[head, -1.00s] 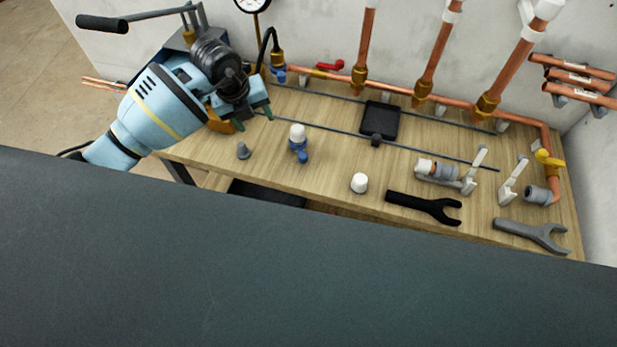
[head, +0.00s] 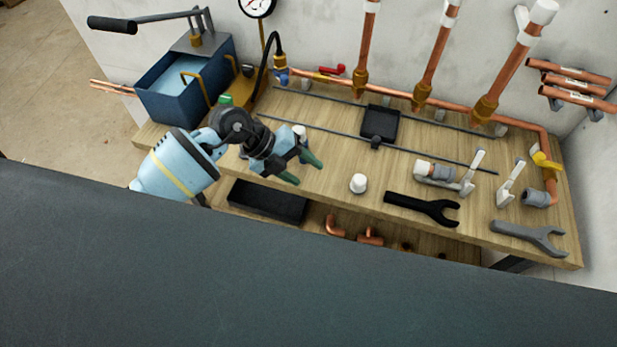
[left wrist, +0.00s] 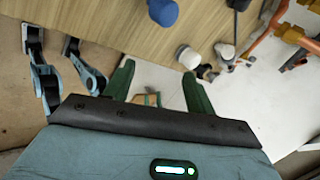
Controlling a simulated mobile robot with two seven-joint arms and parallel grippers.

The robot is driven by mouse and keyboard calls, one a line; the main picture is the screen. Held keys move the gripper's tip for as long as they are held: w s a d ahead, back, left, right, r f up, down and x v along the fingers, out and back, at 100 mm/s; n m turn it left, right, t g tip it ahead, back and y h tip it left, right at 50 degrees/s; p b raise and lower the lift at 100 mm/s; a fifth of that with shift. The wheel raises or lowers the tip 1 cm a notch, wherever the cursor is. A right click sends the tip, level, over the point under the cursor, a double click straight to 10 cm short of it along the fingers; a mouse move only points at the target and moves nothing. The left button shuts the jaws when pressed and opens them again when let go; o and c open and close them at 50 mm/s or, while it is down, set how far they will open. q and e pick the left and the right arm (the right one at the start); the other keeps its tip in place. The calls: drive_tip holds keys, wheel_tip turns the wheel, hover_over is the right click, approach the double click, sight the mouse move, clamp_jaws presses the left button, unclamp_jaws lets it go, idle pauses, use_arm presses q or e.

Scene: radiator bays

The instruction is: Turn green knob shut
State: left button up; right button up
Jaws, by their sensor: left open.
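The green knob (head: 225,99) shows in the head view at the lower right corner of a blue water-filled tank (head: 188,85). My left gripper (head: 302,170) is open over the bench, to the right of and nearer than the knob, and apart from it. In the left wrist view its two green fingers (left wrist: 160,78) stand apart with nothing held between them. I cannot make out the green knob in that view. My right gripper is not in view.
A white-topped fitting (head: 299,132) stands close behind the left gripper, partly hidden. A white cap (head: 358,183), a black wrench (head: 422,207) and a black tray (head: 380,121) are further right. Copper pipes run along the wall. A dark panel edge (head: 300,290) fills the foreground.

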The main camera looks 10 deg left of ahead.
use_arm(q)
drive_tip(key=shift+s+d+h, duration=0.6)
drive_tip(key=shift+s+d, duration=0.2)
drive_tip(key=shift+d, duration=0.2)
